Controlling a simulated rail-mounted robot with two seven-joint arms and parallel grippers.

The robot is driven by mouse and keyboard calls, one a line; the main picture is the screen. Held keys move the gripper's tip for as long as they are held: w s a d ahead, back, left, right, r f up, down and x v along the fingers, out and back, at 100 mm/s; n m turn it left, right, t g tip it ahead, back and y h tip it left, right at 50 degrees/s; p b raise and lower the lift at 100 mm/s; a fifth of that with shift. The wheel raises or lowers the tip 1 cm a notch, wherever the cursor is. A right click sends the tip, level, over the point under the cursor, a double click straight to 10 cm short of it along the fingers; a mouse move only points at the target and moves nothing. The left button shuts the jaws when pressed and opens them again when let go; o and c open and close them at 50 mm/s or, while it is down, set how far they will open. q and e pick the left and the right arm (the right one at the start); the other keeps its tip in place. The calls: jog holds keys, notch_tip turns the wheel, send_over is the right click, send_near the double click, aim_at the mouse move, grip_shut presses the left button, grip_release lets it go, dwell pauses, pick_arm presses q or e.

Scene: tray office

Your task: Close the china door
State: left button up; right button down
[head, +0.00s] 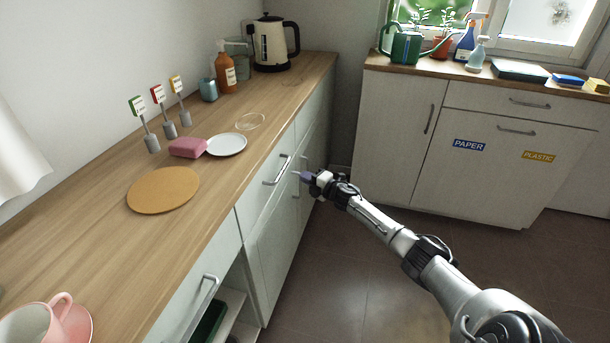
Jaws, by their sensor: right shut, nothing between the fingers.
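No label in view marks a china door, so I cannot tell for certain which door it is. A pale cabinet door (272,255) stands below a drawer (258,198) in the left counter; it looks about flush with the front. My right gripper (303,175) is shut and empty, close in front of the left counter's far fronts, near a handle. I cannot tell whether it touches the front or the handle. My left gripper is not in view.
The left counter (110,245) bears a cork mat (163,189), a pink sponge (188,147), a white plate (226,144) and a kettle (271,43). An open shelf space (230,318) shows at lower left. Cabinets with paper and plastic labels (468,145) stand at right. The floor between is clear.

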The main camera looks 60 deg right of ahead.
jog(key=s+d+p, duration=0.3)
jog(key=s+p, duration=0.1)
jog(key=s, duration=0.7)
jog(key=shift+s, duration=0.35)
